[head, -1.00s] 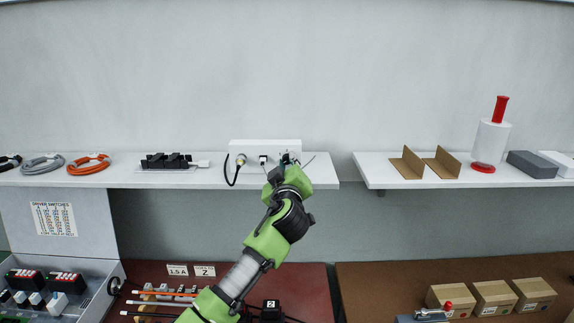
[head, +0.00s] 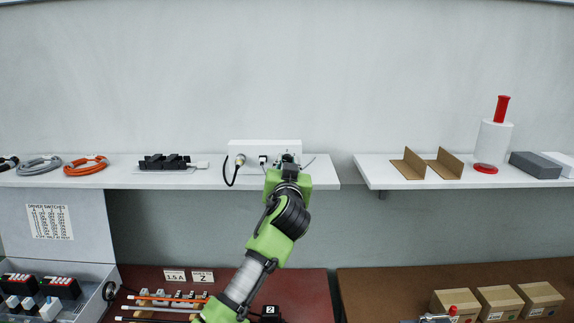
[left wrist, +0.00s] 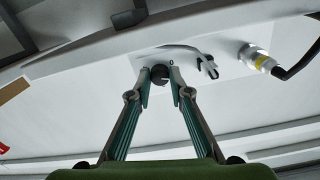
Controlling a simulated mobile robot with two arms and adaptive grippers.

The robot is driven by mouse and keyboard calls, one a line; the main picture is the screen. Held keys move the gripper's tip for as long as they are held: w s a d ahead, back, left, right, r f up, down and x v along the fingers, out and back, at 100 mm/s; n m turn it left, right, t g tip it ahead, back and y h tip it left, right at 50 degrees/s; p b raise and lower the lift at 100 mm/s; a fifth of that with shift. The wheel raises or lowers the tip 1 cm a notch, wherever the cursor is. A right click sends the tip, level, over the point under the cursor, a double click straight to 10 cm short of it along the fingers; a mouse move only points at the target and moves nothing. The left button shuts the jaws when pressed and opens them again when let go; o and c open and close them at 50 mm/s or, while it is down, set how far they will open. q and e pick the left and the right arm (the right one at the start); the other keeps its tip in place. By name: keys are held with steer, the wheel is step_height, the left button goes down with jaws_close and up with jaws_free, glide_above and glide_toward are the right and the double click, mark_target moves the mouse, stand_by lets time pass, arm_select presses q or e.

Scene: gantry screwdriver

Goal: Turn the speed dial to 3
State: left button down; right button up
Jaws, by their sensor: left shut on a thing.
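The white control box (head: 250,147) stands on the left wall shelf, with a cable and connectors on its front. The black speed dial (left wrist: 160,74) shows in the left wrist view on the box's white face, with a small "0" mark beside it. My left gripper (left wrist: 161,79) has its two fingertips on either side of the dial, shut on it. In the head view my left gripper (head: 287,161) is in front of the box's right part and hides the dial. The dial's pointer setting is too small to read. My right gripper is not in view.
A yellow-banded connector (left wrist: 259,60) and a smaller plug (left wrist: 208,65) sit beside the dial. The left shelf (head: 110,178) also holds a black device (head: 165,162) and coiled cables (head: 87,167). A right shelf (head: 385,172) holds brown brackets. Free wall lies above.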

arm_select(q)
steer(key=m, duration=0.2)
steer(key=shift+r+m, duration=0.1)
steer(key=shift+m, duration=0.3)
steer(key=m+p, duration=0.1)
steer(key=m, duration=0.2)
steer(key=shift+m+p, duration=0.3)
steer(key=m+p, duration=0.2)
steer(key=m, duration=0.4)
steer(key=shift+p, duration=0.4)
steer(key=m+p, duration=0.2)
steer(key=m, duration=0.2)
steer(key=m+p, duration=0.2)
steer(key=m, duration=0.2)
steer(key=shift+m+p, duration=0.3)
steer(key=shift+p, duration=0.1)
steer(key=shift+m+p, duration=0.65)
steer(key=shift+m, duration=0.55)
steer(key=shift+f+m+p, duration=0.2)
steer(key=shift+m+p, duration=0.15)
steer(key=shift+m, duration=0.95)
